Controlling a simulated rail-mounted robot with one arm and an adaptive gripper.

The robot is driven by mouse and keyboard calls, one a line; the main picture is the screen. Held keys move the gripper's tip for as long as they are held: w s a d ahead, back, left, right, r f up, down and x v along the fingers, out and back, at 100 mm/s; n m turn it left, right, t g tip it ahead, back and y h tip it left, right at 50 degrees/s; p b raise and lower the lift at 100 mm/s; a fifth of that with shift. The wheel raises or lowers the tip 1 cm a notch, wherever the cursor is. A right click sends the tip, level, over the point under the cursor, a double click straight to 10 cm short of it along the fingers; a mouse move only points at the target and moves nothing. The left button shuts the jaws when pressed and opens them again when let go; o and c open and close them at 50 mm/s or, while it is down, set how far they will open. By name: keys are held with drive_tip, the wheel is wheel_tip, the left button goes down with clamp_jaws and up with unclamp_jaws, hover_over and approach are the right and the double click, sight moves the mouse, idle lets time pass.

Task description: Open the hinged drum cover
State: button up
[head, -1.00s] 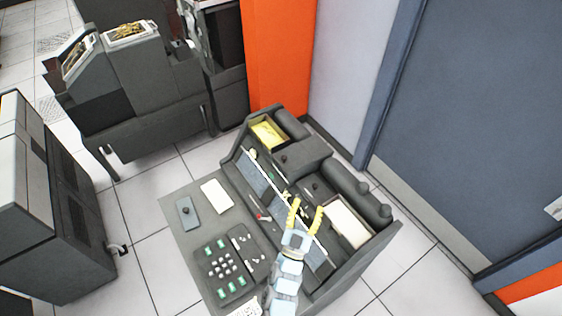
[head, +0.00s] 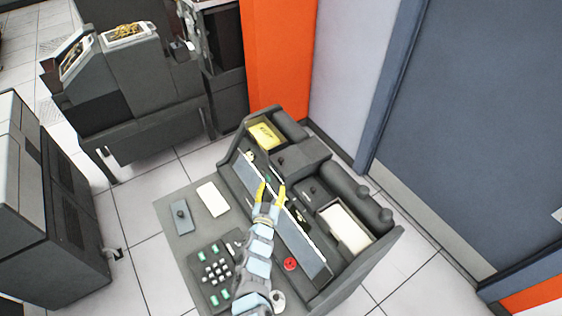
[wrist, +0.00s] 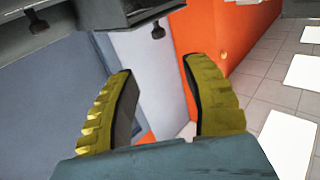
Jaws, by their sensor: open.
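The grey keypunch machine stands in the middle of the head view. A raised grey housing (head: 300,153) with a small dark knob (head: 281,161) sits at its upper centre; it looks like the drum cover and appears closed. A second dark knob (head: 311,190) is on the lower panel beside it. My gripper (head: 271,188) has yellow fingers and is open and empty, over the long slanted strip, apart from the knobs. In the wrist view my gripper (wrist: 160,90) has a clear gap between its fingers. A grey block with a dark knob (wrist: 158,30) shows above them.
A yellow card stack (head: 265,134) and a white card stack (head: 345,229) lie in bins on the machine. The keyboard (head: 216,270) and a red button (head: 290,264) are near my arm. An orange panel (head: 277,60) and a blue-grey door (head: 470,130) stand behind.

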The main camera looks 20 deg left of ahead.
sight(281, 159)
drive_tip(key=w+b, duration=0.2)
drive_tip(key=w, duration=0.1)
drive_tip(key=w+a+b, duration=0.1)
drive_tip(key=w+b, duration=0.5)
drive_tip(key=shift+w+a+f, duration=0.15)
drive_tip(key=shift+w+f, duration=0.1)
drive_tip(key=shift+w, duration=0.1)
drive_tip(key=shift+w+a+r+b, duration=0.1)
drive_tip(key=shift+w+a+b, duration=0.05)
drive_tip(key=shift+w+b, duration=1.15)
drive_tip(key=shift+b, duration=0.1)
drive_tip(key=shift+w+a+r+b, duration=0.1)
drive_tip(key=shift+w+a+b, duration=0.05)
drive_tip(key=shift+w+b, duration=0.55)
drive_tip(key=shift+r, duration=0.1)
clamp_jaws()
